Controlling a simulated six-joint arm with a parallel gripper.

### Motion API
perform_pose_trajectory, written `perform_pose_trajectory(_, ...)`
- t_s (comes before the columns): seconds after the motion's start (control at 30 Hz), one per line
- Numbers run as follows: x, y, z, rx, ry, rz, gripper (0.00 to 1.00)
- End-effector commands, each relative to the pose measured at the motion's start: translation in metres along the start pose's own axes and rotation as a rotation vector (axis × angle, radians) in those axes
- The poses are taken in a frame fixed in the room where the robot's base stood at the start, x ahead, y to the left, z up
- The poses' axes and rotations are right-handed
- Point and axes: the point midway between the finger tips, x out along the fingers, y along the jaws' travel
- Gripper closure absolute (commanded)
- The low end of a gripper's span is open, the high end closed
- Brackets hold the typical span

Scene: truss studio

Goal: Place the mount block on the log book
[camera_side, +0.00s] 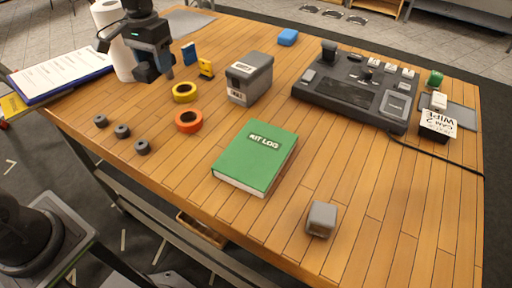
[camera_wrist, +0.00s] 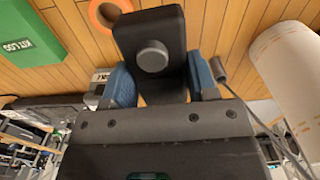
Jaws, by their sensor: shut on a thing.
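The log book is a green book (camera_side: 252,160) marked "KIT LOG", lying flat near the middle of the table. Part of it shows at the upper left of the wrist view (camera_wrist: 22,32). My gripper (camera_side: 152,58) is above the far left of the table, away from the book. In the wrist view its blue-padded fingers (camera_wrist: 158,85) are shut on a dark block with a round knob (camera_wrist: 152,27), which I take to be the mount block. The block also shows below my gripper in the side view (camera_side: 146,73). Nothing rests on the log book's cover.
A paper roll (camera_side: 110,35) stands close beside my gripper. A small grey block (camera_side: 321,219) sits at front right. A control panel (camera_side: 350,92) is at back right.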

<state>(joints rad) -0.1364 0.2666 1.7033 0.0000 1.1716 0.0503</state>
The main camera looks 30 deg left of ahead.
Motion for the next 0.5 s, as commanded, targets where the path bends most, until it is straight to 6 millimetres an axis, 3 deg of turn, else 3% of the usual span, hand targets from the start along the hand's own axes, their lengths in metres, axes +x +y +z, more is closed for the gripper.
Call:
perform_pose_trajectory(0.03, -0.003, 0.03, -0.001, 0.027, 0.001, 0.0, 0.75)
perform_pose_trajectory(0.2, -0.009, 0.105, 0.005, 0.063, 0.001, 0.0, 0.75)
perform_pose_trajectory(0.3, -0.011, 0.136, 0.012, 0.077, 0.001, 0.0, 0.75)
perform_pose_trajectory(0.5, -0.013, 0.167, 0.021, 0.087, 0.0, 0.0, 0.75)
